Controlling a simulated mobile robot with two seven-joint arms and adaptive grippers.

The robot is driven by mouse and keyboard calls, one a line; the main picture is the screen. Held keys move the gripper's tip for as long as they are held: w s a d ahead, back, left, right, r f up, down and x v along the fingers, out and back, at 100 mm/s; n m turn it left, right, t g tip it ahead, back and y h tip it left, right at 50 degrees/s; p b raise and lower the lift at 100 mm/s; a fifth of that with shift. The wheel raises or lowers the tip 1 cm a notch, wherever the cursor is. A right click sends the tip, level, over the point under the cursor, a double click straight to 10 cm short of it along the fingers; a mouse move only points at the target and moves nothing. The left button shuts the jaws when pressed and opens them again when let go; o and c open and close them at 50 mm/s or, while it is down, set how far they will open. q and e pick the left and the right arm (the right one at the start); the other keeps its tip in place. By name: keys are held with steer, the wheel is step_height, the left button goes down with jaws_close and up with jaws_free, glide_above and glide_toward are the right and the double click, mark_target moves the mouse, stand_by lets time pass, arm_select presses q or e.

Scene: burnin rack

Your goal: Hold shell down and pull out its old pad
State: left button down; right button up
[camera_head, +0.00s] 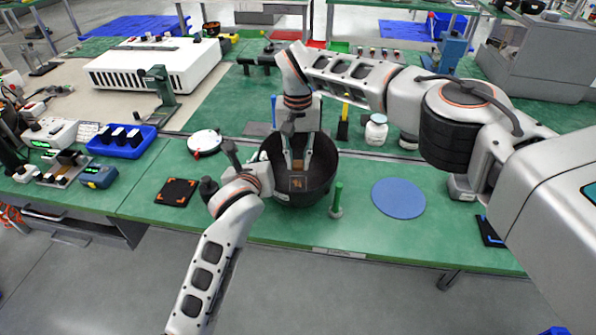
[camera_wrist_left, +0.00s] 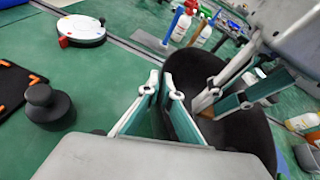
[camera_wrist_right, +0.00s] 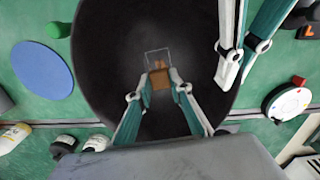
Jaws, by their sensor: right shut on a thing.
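The shell (camera_head: 325,170) is a round black bowl standing open side up on the green bench; it fills much of the right wrist view (camera_wrist_right: 105,60). My right gripper (camera_wrist_right: 161,80) reaches down inside it, shut on a small brown pad (camera_wrist_right: 160,76). A thin pale square outline with a brown patch (camera_wrist_right: 155,58) shows on the shell's inside just beyond. Whether the pad still touches the shell is unclear. My left gripper (camera_wrist_left: 160,82) is at the shell's left rim, its fingertips close together with nothing seen between them. Its exact contact with the rim is hard to tell.
A black-and-orange square mat (camera_head: 177,192), a black knob (camera_wrist_left: 48,108) and a white round device (camera_head: 204,142) lie left. Bottles (camera_head: 376,130) stand behind.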

mark_target(298, 164)
step_height(298, 164, up, 4)
steer(key=shift+r, duration=0.1)
arm_select(q)
steer(key=c, duration=2.2)
jaws_free()
steer(key=v, duration=1.2)
